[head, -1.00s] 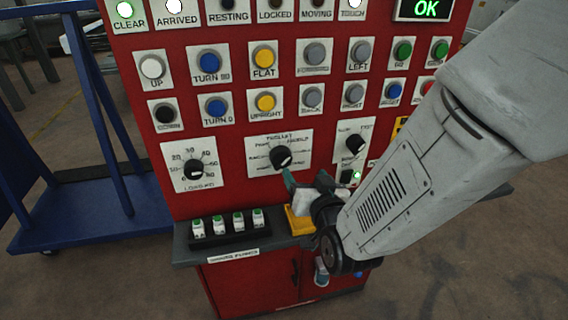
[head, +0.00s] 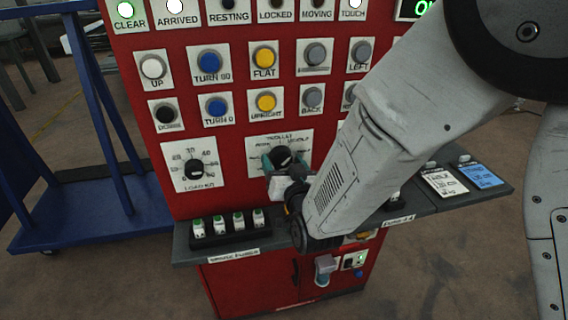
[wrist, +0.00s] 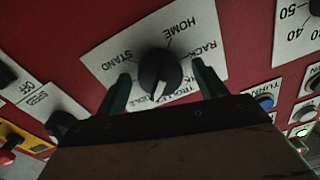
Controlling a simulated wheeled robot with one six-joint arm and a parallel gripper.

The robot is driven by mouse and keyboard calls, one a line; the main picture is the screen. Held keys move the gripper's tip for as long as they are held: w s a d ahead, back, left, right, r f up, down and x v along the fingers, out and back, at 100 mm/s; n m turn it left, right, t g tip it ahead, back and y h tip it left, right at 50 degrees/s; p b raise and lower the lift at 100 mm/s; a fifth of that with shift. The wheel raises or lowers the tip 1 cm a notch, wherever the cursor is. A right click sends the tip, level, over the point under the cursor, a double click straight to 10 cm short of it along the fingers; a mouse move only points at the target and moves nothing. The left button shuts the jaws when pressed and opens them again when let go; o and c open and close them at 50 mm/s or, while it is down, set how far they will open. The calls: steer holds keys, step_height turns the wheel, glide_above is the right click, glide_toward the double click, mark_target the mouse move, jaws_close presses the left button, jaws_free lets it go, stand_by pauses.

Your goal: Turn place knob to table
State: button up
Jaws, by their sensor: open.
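The place knob (head: 281,156) is a black dial with a white pointer mark, set on a white label plate on the red panel. It also shows in the wrist view (wrist: 158,68), where HOME, STAND and part of RACK are readable around it. The white mark points towards the bottom of the wrist picture, where the words are partly hidden by my gripper. My gripper (wrist: 163,86) is open, with one green finger on each side of the knob and gaps visible between. In the head view, my gripper (head: 286,164) is in front of the knob.
The load knob (head: 195,169) is left of the place knob. Rows of buttons such as the yellow UPRIGHT button (head: 265,102) are above. A grey shelf (head: 180,248) with a black block of green-topped pieces (head: 229,224) juts out below. A blue trolley (head: 75,220) stands at left.

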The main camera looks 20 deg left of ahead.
steer(key=c, duration=1)
steer(key=shift+m, duration=0.3)
steer(key=m, duration=0.4)
steer(key=shift+m, duration=2.1)
